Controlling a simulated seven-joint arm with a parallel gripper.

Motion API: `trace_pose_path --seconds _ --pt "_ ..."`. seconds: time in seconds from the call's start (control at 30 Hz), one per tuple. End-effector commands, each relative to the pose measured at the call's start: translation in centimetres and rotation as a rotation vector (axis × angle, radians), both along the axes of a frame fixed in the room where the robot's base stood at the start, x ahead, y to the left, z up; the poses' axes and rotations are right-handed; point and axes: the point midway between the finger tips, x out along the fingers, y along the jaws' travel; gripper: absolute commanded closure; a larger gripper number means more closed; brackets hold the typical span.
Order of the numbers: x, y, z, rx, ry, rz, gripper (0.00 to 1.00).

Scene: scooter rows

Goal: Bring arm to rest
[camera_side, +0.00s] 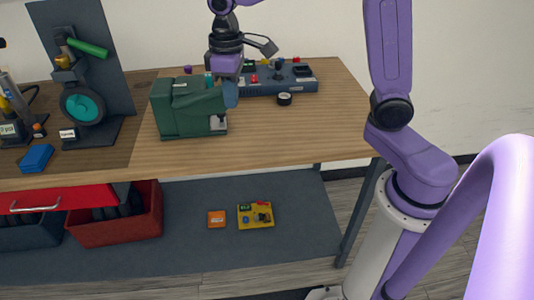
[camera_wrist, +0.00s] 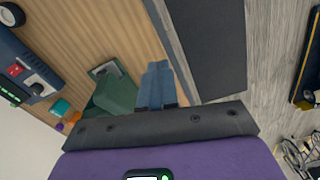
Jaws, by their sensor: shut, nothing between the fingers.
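My purple arm reaches over the wooden workbench (camera_side: 290,135). My gripper (camera_side: 231,101) points down in the side view, beside the right end of a green machine (camera_side: 182,118) on the bench. In the wrist view the two blue fingers of my gripper (camera_wrist: 157,68) lie side by side, shut with nothing between them. The green machine (camera_wrist: 113,95) shows just left of the fingers there. I cannot tell whether the fingers touch it.
A grey upright panel (camera_side: 110,60) with a teal wheel (camera_side: 82,105) stands left, near a blue block (camera_side: 36,158). A lower shelf holds a red bin (camera_side: 130,230) and a yellow kit (camera_side: 255,215). The right front bench is clear.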

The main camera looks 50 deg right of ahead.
Motion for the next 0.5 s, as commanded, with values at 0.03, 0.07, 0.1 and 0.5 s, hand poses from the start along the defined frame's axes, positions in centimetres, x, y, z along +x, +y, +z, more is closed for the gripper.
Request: trace_pose_path --seconds 0.03,0.07,0.1,0.5 --pt "-1.8 0.4 0.0 0.001 -0.003 0.038 1.00" --pt "-2.9 0.6 0.0 0.002 -0.003 0.059 1.00" --pt "-4.2 0.7 0.0 0.002 -0.003 0.087 1.00" --pt "-17.6 -0.5 -1.6 0.010 -0.010 0.367 1.00"
